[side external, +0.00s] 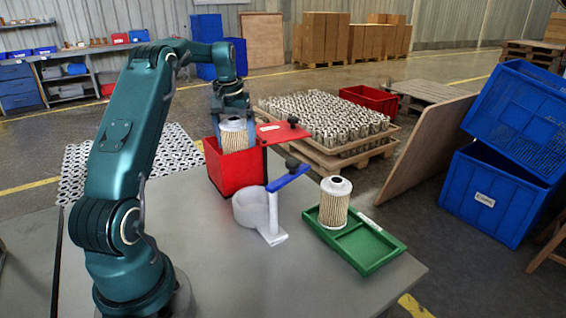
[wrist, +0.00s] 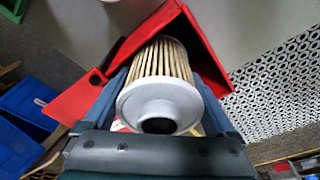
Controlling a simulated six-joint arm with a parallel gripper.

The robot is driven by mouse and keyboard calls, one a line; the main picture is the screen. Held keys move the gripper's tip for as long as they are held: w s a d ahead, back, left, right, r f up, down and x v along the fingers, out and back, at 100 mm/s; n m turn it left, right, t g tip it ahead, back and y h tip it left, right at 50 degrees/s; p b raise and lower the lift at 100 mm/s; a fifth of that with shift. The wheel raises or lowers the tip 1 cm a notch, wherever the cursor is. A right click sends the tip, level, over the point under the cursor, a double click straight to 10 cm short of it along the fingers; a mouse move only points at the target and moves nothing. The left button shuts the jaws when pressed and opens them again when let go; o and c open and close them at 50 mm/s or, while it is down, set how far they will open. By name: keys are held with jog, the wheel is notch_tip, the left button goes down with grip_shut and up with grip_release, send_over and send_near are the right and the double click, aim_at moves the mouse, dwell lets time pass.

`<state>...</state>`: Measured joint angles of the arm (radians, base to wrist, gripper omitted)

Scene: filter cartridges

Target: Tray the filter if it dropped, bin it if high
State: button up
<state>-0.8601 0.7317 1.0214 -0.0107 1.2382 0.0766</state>
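My gripper (side external: 233,124) is shut on a filter cartridge (side external: 234,136), pale and pleated with a white end cap. It holds the filter upright at the mouth of the red bin (side external: 236,176); I cannot tell how far inside it is. In the wrist view the filter (wrist: 162,82) lies between the two blue fingers, over the red bin (wrist: 187,22). A second filter (side external: 334,203) stands upright in the far compartment of the green tray (side external: 370,250). The tray's near compartment is empty.
A white ring gauge (side external: 252,210) with a blue arm (side external: 287,179) and black knob stands between bin and tray. A red flap (side external: 283,133) with a black knob extends right of the bin. The grey table (side external: 230,275) is clear in front.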

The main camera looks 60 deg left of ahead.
aim_at(236, 119)
jog(key=shift+o, duration=0.2)
jog(key=shift+s+d+r, duration=0.15)
jog(key=shift+r, duration=1.15)
jog(key=shift+s+d+r, duration=0.1)
jog(key=shift+d+r, duration=0.05)
jog(key=shift+r, duration=1.1)
jog(key=shift+w+d+r, duration=0.15)
jog(key=shift+w+d, duration=0.1)
jog(key=d+r+m+t, duration=0.1)
jog(key=d+r+m, duration=0.15)
jog(key=d, duration=0.45)
jog(key=s+d+r+m+t, duration=0.1)
jog(key=d+r, duration=0.3)
jog(key=d, duration=0.3)
jog(key=d+r+m+t, duration=0.1)
jog(key=d+r+m, duration=0.15)
jog(key=d, duration=0.35)
jog(key=s+d+f+m+t+h, duration=0.1)
jog(key=s+d+f+m, duration=0.2)
jog(key=s+d+f, duration=0.6)
jog(key=s+d, duration=0.1)
jog(key=s, duration=0.2)
